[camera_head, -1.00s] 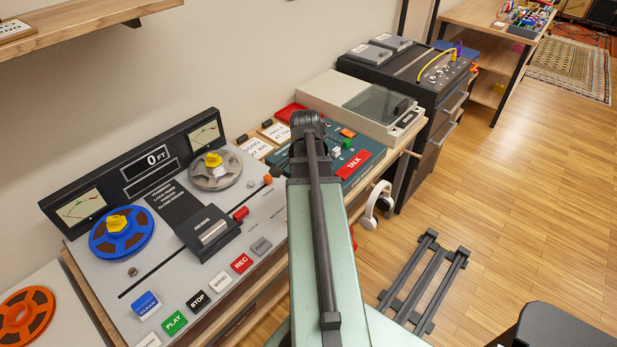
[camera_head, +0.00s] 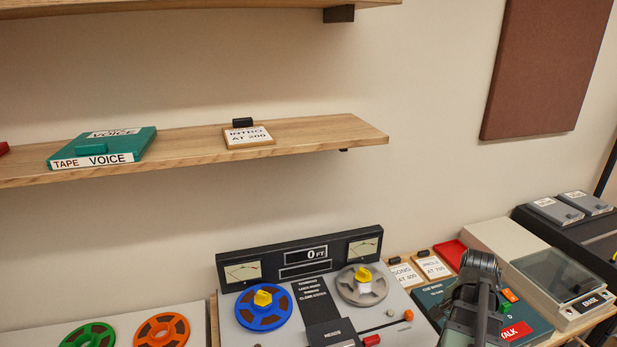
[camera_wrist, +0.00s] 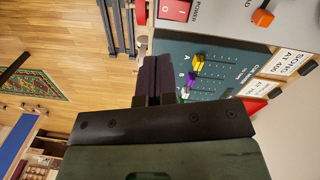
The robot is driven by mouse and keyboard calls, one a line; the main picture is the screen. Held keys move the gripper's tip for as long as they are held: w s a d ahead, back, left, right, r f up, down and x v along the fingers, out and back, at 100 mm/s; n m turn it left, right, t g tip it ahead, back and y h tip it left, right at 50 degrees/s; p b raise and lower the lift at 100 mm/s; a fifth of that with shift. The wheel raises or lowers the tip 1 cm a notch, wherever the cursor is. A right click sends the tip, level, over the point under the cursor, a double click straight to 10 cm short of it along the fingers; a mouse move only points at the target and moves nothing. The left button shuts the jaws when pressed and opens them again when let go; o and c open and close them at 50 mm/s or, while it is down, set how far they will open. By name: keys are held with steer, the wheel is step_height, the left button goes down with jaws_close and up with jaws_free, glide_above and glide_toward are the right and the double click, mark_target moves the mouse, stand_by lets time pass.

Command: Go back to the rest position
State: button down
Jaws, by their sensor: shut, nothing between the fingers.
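My gripper (camera_wrist: 158,62) shows in the wrist view with its two dark fingers together and nothing between them. It is in front of the teal cue panel (camera_wrist: 215,60) with its yellow, purple and pale sliders, apparently above it; the gap cannot be judged. In the head view my arm rises at the lower right, in front of the cue panel (camera_head: 530,318), and hides part of it. My gripper's fingers cannot be made out there.
A tape machine (camera_head: 290,262) with blue and grey reels stands left of my arm. A grey lidded unit (camera_head: 550,270) stands right. A wooden shelf (camera_head: 330,135) holds a green tape box (camera_head: 105,148) and an intro card (camera_head: 248,137). Wooden floor (camera_wrist: 75,60) shows in the wrist view.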

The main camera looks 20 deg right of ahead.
steer(key=w+a+n, duration=0.3)
steer(key=a+n, duration=0.2)
steer(key=a, duration=0.7)
steer(key=w+a+n, duration=0.4)
steer(key=a+n, duration=0.1)
steer(key=a, duration=0.7)
steer(key=w+a+n, duration=0.4)
steer(key=a+n, duration=0.1)
steer(key=a, duration=0.7)
steer(key=shift+n+t, duration=0.3)
steer(key=shift+t, duration=0.1)
steer(key=shift+w, duration=0.1)
